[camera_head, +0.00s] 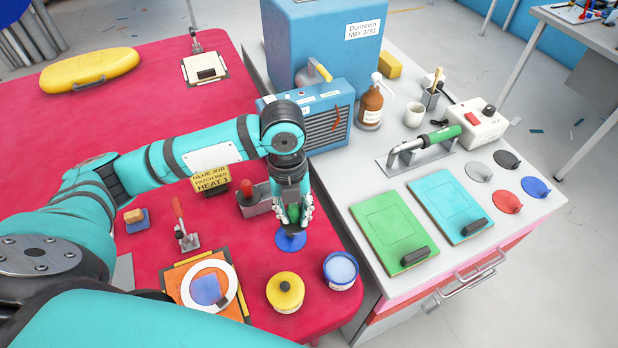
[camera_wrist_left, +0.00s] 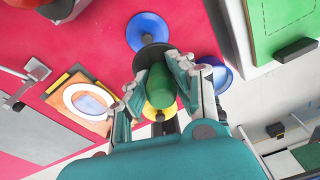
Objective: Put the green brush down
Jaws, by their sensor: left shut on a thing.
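My left gripper (camera_head: 292,212) is shut on the green brush, just above the blue disc (camera_head: 290,240) on the red board (camera_head: 320,310). In the left wrist view, the green brush (camera_wrist_left: 162,88) sits between both fingers of my left gripper (camera_wrist_left: 158,95). Its dark round end points away from the wrist. In the head view the fingers hide most of the brush. The blue disc also shows in the left wrist view (camera_wrist_left: 148,22), beyond the dark end. I cannot tell whether brush and disc touch. My right gripper is not in view.
A yellow-lidded tin (camera_head: 285,293) and a blue tin (camera_head: 341,271) stand near the board's front edge. A white ring on an orange patch (camera_head: 187,272) lies left of them. A metal holder (camera_head: 257,203) stands close by. The grey cabinet top (camera_head: 345,190) is at the right.

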